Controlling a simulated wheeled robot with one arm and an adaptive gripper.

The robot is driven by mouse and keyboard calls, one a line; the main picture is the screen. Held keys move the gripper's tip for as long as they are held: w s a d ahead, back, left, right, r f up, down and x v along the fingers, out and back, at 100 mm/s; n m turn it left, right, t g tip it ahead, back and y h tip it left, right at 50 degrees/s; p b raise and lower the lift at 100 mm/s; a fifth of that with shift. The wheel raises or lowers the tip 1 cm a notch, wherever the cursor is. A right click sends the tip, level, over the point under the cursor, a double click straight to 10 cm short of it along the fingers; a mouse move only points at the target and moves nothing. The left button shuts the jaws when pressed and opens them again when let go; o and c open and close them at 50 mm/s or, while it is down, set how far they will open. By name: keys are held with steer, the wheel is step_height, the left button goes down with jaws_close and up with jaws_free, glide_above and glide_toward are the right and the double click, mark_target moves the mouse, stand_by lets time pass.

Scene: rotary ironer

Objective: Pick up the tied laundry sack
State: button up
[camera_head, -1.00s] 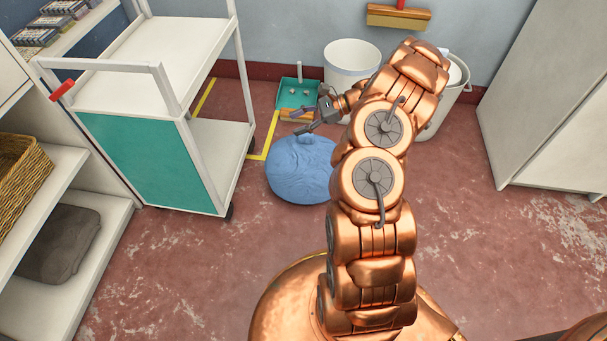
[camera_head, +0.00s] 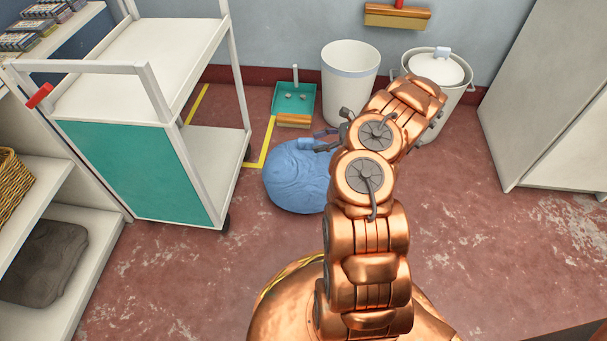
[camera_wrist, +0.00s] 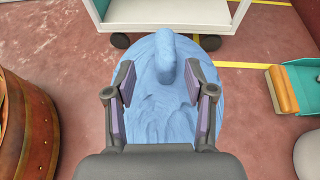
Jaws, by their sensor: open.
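The tied laundry sack (camera_head: 297,178) is a round light-blue bundle on the red floor, partly hidden by my arm in the head view. In the wrist view the sack (camera_wrist: 160,120) fills the middle, with its tied neck (camera_wrist: 166,58) standing up as a rounded stub. My gripper (camera_wrist: 161,85) is open, its two fingers spread left and right over the sack, with the neck between and just beyond the fingertips. In the head view my gripper (camera_head: 318,140) is at the sack's upper side, its fingers pointing left. I cannot tell whether they touch it.
A white trolley with a teal panel (camera_head: 140,170) stands left of the sack. A teal dustpan (camera_head: 294,98) and brush (camera_head: 294,120) lie behind it. A white bin (camera_head: 349,80) and a lidded bucket (camera_head: 437,68) stand at the wall.

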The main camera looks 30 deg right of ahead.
mark_target(299, 149)
steer(key=b+x, duration=0.1)
steer(key=x, duration=0.2)
steer(key=b+x, duration=0.2)
steer(key=x, duration=0.2)
steer(key=shift+w+d, duration=0.25)
steer(key=shift+w+a+f+b, duration=0.15)
steer(key=shift+w+a+b, duration=0.1)
steer(key=shift+a+b, duration=0.05)
steer(key=shift+c, duration=0.2)
jaws_close()
